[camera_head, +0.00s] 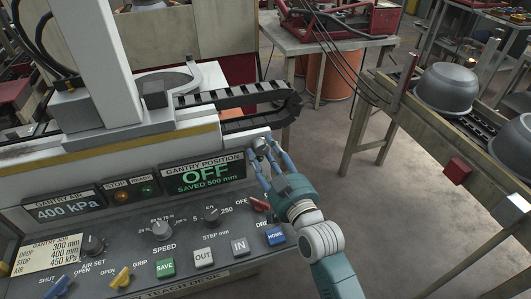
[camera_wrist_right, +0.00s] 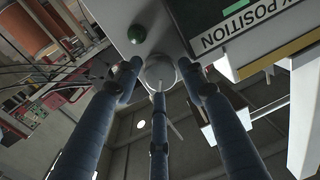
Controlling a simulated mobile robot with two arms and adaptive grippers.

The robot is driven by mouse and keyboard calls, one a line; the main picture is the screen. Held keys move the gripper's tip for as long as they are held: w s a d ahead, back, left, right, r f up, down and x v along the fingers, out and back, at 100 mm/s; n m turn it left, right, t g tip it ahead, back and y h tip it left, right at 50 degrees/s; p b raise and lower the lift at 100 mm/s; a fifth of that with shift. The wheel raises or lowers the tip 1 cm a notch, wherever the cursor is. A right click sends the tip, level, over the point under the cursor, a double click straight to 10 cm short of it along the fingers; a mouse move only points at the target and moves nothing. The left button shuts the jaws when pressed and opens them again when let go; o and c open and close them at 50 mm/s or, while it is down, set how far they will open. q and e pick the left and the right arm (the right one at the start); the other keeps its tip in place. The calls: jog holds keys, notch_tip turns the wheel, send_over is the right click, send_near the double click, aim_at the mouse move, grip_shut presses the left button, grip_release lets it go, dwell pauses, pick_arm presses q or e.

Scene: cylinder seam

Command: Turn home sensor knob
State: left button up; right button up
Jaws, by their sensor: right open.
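A round grey knob (camera_head: 261,145) sits on the right end of the light console face, just right of the gantry position display. I take it for the home sensor knob; no label on it is readable. In the right wrist view the pale round knob (camera_wrist_right: 160,73) lies between my three fingers, with a thin light pointer mark. My right gripper (camera_head: 263,163) is open, its blue fingers spread around the knob. Whether they touch it I cannot tell. My left gripper is not in view.
A green lamp (camera_wrist_right: 136,34) is near the knob. Below are a blue HOME button (camera_head: 276,236), a red switch (camera_head: 258,205) and a step knob (camera_head: 211,214). A conveyor with metal pots (camera_head: 447,88) stands right; floor between is clear.

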jog(key=c, duration=0.9)
jog(key=shift+o, duration=0.2)
jog(key=shift+r+m+p, duration=0.1)
jog(key=shift+m+p, duration=0.5)
jog(key=shift+m, duration=0.4)
jog(key=m, duration=0.2)
jog(key=shift+m+p, duration=0.4)
jog(key=shift+m, duration=0.5)
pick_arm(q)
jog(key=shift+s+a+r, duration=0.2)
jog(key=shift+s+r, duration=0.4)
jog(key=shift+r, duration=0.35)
pick_arm(e)
jog(key=shift+t, duration=0.3)
jog(key=o, duration=0.9)
jog(key=shift+c, duration=0.2)
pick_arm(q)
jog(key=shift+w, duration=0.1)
